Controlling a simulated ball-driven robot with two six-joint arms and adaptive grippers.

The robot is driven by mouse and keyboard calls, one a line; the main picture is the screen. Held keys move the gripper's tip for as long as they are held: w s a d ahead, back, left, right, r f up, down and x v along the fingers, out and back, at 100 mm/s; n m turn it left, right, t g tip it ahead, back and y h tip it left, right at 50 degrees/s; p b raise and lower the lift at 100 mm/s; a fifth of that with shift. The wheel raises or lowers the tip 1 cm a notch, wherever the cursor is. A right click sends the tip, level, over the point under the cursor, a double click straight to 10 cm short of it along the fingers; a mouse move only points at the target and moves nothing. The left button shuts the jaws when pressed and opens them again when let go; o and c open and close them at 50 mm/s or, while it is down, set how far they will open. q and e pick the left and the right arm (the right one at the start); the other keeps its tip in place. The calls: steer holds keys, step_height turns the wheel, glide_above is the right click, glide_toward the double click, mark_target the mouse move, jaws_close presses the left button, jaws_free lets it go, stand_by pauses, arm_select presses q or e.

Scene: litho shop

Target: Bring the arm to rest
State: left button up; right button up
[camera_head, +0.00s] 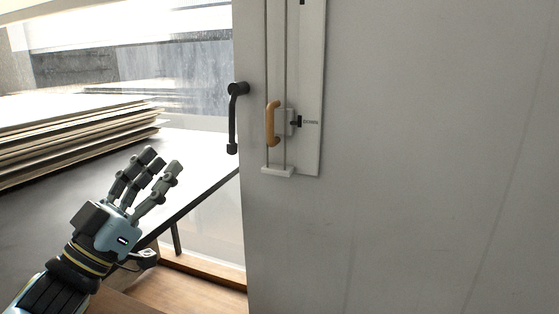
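My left gripper (151,186) is raised at the lower left, with its arm coming in from the bottom left corner. Its dark jointed fingers point up and to the right and are spread apart from the thumb-like finger below. It is open, and I see nothing held in it. It appears in front of a dark table, apart from the door handle to its right. My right gripper is not in view.
A large grey panel (420,200) fills the right side. It carries a black handle (233,118) and a slider with an orange grip (271,124). Stacked sheets (60,135) lie on the dark table (40,215) at left. Wooden floor (195,293) shows below.

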arm_select(q)
steer(key=s+a+f+n+g+y+b, duration=0.2)
steer(key=s+a+f+n+y+b, duration=0.15)
steer(key=f, duration=1.25)
steer(key=s+a+f+n+g+y+b, duration=0.2)
steer(key=s+f+y+b, duration=0.25)
steer(key=f, duration=1.25)
steer(key=s+a+f+n+g+y+b, duration=0.25)
steer(key=s+f+y, duration=0.2)
steer(key=f, duration=1.15)
steer(key=s+a+f+n+g+y+b, duration=0.2)
steer(key=s+f+g, duration=0.5)
steer(key=s+f, duration=1.35)
steer(key=s+a+f+m+g, duration=0.1)
steer(key=s+f+g, duration=0.2)
steer(key=s, duration=0.5)
steer(key=s+a+f+m+g+b, duration=0.1)
steer(key=s+f+g, duration=0.2)
steer(key=s, duration=0.6)
steer(key=shift+f+m, duration=0.2)
steer(key=shift+m, duration=0.1)
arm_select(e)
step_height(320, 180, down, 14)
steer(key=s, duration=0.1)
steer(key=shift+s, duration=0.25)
arm_select(q)
steer(key=shift+a, duration=0.1)
